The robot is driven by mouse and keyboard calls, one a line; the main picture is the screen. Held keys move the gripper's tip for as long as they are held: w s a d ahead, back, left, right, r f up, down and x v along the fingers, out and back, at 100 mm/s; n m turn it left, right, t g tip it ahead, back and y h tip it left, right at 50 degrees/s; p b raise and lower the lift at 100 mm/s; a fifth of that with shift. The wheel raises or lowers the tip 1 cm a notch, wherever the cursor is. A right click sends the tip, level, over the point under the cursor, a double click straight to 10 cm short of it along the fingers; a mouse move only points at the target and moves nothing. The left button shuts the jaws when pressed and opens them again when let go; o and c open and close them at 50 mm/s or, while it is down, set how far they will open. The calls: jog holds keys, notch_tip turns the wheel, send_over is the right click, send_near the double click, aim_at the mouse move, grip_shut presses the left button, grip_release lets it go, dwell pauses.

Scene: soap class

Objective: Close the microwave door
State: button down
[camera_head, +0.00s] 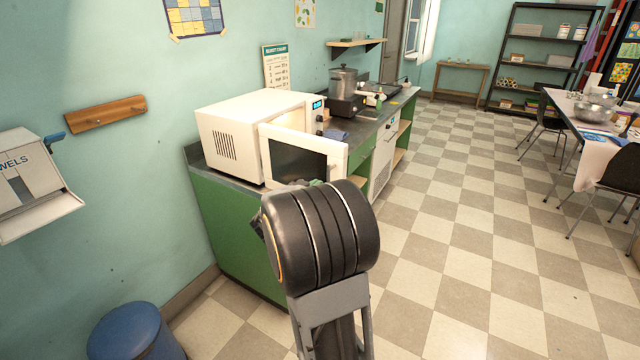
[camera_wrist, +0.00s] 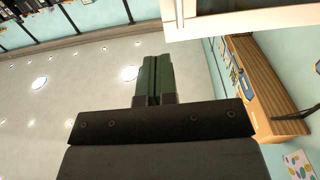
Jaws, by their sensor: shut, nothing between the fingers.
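The white microwave (camera_head: 240,125) stands on the counter against the wall. Its door (camera_head: 335,160), white-framed with a dark window, is open and swung out toward the front right. My gripper (camera_wrist: 154,60) is shut and empty, its green fingers pressed together in the wrist view. In the head view, my dark arm link hides most of the gripper, which is near the door's lower edge; I cannot tell if it touches. A white edge, apparently of the door (camera_wrist: 240,22), crosses the top right of the wrist view.
The green counter (camera_head: 225,235) has a grey top. A pot (camera_head: 343,82) on a dark burner stands beyond the microwave. A towel dispenser (camera_head: 30,180) hangs on the left wall above a blue bin (camera_head: 133,332). The checkered floor at right is open up to a table (camera_head: 600,170) and chairs.

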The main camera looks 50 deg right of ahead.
aim_at(343, 166)
jog(key=d, duration=0.4)
jog(key=w+d+p, duration=0.1)
jog(key=d, duration=0.3)
jog(key=w+d, duration=0.1)
jog(key=d, duration=0.3)
jog(key=shift+w, duration=0.2)
